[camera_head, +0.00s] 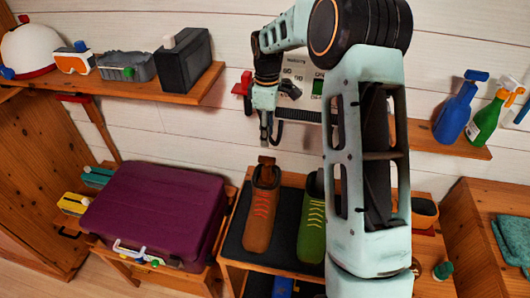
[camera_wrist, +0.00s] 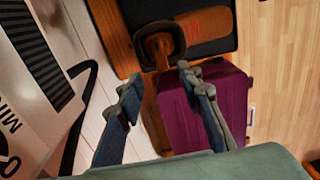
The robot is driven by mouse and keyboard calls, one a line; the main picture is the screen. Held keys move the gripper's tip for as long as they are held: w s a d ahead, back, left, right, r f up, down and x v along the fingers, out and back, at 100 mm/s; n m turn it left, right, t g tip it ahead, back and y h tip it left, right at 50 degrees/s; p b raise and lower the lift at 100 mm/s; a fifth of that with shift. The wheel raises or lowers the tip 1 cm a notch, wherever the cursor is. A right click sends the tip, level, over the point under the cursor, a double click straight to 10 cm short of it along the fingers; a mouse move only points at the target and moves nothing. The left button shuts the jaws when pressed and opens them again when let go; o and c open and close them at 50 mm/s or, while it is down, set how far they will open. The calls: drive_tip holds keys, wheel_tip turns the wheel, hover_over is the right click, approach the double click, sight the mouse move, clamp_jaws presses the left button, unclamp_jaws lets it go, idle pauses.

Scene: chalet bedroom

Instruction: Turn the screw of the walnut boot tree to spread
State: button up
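A brown shoe with orange laces (camera_head: 260,215) stands on the dark mat of the low bench, toe toward the front. A brown wooden piece, apparently the walnut boot tree (camera_head: 266,161), sticks up from its opening; I cannot make out the screw clearly. In the wrist view the shoe (camera_wrist: 204,27) is at the top, with the wooden piece (camera_wrist: 158,45) in its dark collar. My gripper (camera_head: 266,138) points down just above the shoe opening. In the wrist view my gripper (camera_wrist: 158,88) has its two fingers apart with nothing between them, the wooden piece lying beyond the fingertips.
A green shoe (camera_head: 311,225) stands right of the brown one, partly hidden by my arm. A purple suitcase (camera_head: 155,210) lies to the left. A wooden shelf (camera_head: 195,92) with several items is at upper left. Blue (camera_head: 457,110) and green (camera_head: 486,120) spray bottles stand at right.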

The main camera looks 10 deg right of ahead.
sight(267, 158)
wheel_tip(267, 158, down, 10)
drive_tip(key=shift+r+p, duration=0.1)
drive_tip(key=shift+p, duration=0.5)
clamp_jaws()
